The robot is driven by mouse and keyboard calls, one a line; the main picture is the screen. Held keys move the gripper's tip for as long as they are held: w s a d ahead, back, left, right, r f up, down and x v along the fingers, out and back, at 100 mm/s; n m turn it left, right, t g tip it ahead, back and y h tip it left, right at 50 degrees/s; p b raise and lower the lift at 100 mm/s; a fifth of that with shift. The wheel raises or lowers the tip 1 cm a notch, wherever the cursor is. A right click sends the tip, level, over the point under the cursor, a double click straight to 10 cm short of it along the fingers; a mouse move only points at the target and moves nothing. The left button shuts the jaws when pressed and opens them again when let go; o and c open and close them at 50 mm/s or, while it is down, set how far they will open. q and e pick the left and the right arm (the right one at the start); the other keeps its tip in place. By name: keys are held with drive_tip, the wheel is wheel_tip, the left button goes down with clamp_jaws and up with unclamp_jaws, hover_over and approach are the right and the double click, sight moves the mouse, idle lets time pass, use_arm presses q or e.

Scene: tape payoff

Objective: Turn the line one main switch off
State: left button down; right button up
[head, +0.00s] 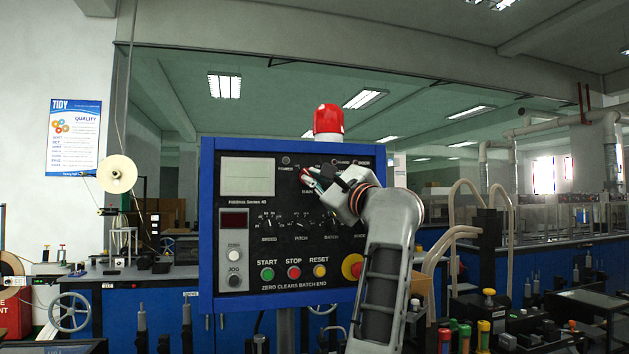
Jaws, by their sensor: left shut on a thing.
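The line one control panel (240,285) is a black face in a blue frame, facing me in the middle of the head view. The main switch (304,172) shows as a small red handle above the label MAIN, near the panel's top. My left gripper (312,178) is at the switch, its fingers shut on the red handle. The fingers and wrist hide part of the switch, so I cannot tell its exact position. My right gripper is not in view.
A red beacon (328,121) stands on top of the panel. Below are dials and green START (267,273), red STOP (293,272) and yellow RESET (319,270) buttons. A red emergency knob (352,266) sits close to my forearm. A tape reel (117,174) stands left.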

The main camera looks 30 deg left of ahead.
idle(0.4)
use_arm(q)
drive_tip(key=c, duration=2.2)
unclamp_jaws()
drive_tip(key=shift+o, duration=0.2)
